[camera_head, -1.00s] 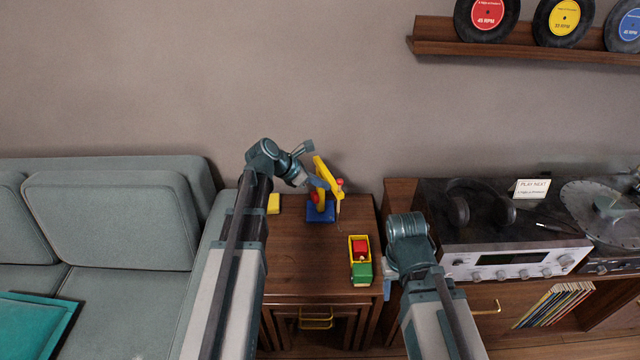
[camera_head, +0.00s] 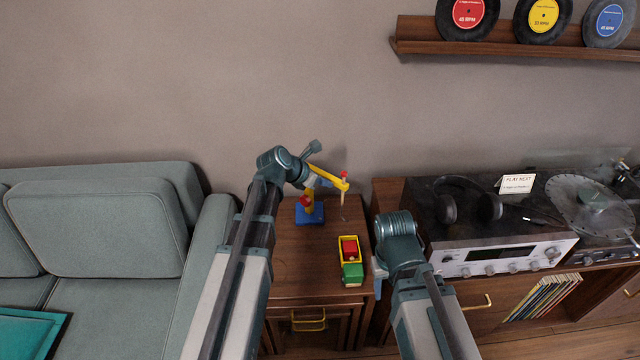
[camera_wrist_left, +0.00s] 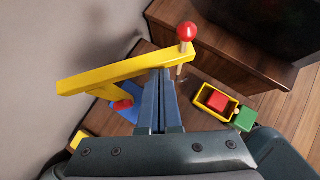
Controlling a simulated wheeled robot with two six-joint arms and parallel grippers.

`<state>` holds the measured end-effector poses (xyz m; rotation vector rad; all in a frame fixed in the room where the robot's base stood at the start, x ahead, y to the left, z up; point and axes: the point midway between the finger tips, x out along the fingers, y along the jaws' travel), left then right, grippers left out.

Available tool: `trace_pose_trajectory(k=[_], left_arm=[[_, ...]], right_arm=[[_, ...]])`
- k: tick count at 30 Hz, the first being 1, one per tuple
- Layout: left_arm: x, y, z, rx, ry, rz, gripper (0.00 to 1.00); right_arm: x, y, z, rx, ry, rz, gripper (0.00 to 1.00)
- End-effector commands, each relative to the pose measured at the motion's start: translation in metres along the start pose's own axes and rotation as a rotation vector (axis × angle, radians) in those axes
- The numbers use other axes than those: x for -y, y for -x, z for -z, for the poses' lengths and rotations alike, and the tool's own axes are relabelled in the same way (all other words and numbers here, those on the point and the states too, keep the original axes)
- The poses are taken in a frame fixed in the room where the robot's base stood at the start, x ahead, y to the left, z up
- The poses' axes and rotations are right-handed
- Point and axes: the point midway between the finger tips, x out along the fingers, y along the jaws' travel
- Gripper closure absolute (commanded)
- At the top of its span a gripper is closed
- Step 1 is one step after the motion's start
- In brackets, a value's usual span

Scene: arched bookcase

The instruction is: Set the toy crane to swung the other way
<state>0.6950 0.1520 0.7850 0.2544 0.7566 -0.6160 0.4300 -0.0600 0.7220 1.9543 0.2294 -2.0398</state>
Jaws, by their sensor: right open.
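The toy crane has a blue base (camera_head: 309,216), a red part above it and a yellow boom (camera_head: 331,177), and stands at the back of the small wooden table (camera_head: 300,262). The boom points right, with a red knob (camera_head: 344,174) at its end. In the left wrist view the boom (camera_wrist_left: 105,77) crosses from left to the red knob (camera_wrist_left: 187,31). My left gripper (camera_wrist_left: 158,75) is shut, its fingers together, with the tips against or very near the boom's side. My right gripper (camera_head: 379,282) is open, low beside the table's right edge, away from the crane.
A toy truck (camera_head: 351,272), yellow and green with a red load, stands on the table in front of the crane. A sofa (camera_head: 100,230) is at left. A cabinet with headphones (camera_head: 468,205) and a record player (camera_head: 590,205) is at right.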

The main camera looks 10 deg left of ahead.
Motion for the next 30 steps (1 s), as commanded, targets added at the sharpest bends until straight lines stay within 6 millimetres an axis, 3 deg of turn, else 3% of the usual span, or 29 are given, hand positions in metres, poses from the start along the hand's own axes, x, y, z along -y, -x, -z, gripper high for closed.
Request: trace_pose_trajectory(k=[21,26,30], left_arm=[[0.001,-0.002,-0.002,0.000,-0.001,0.001,1.00],[0.005,0.008,0.009,-0.001,-0.002,0.001,1.00],[0.013,0.028,0.027,-0.001,-0.003,0.003,1.00]], right_arm=[[0.000,0.000,0.000,0.000,0.000,0.000,0.50],[0.000,0.000,0.000,0.000,0.000,0.000,0.50],[0.000,0.001,0.000,0.000,0.000,0.000,0.50]])
